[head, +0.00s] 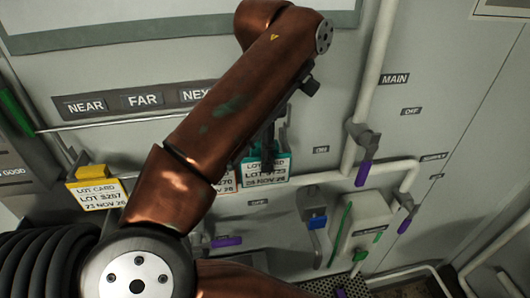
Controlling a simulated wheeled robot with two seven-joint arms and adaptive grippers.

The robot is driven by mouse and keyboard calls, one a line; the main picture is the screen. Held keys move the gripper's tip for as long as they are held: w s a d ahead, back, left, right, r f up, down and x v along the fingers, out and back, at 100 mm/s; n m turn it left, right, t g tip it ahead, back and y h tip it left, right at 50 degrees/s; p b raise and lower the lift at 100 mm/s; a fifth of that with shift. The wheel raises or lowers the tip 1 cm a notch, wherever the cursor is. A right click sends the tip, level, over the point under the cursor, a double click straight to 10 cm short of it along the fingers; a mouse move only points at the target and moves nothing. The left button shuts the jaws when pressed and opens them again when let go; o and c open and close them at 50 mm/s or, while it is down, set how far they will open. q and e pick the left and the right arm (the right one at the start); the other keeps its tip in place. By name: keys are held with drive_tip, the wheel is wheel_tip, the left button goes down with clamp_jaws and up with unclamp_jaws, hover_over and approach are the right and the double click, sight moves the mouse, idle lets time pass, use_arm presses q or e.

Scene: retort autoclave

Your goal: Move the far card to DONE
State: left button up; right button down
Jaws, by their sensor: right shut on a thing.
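My right gripper (268,148) is dark and mostly hidden behind my brown arm. It is shut at the top of a teal-edged lot card (268,172), which hangs upright in front of the grey panel. A FAR label (143,100) sits between a NEAR label (86,106) and a partly covered label starting "NEX". A yellow-topped lot card (97,194) hangs at the left. Another white card (224,184) shows only as a strip beside my arm. No DONE label is visible. My left gripper is not in view.
A thin rail (105,122) runs below the labels. To the right are pipes (375,80) and valves with purple handles (364,173), one marked MAIN.

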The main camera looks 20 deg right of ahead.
drive_tip(key=shift+f+b, duration=0.35)
drive_tip(key=shift+f, duration=0.3)
drive_tip(key=c, duration=1.6)
unclamp_jaws()
drive_tip(key=shift+r, duration=0.1)
wheel_tip(320, 180, up, 12)
drive_tip(key=shift+w+f, duration=0.1)
drive_tip(key=shift+d, duration=0.1)
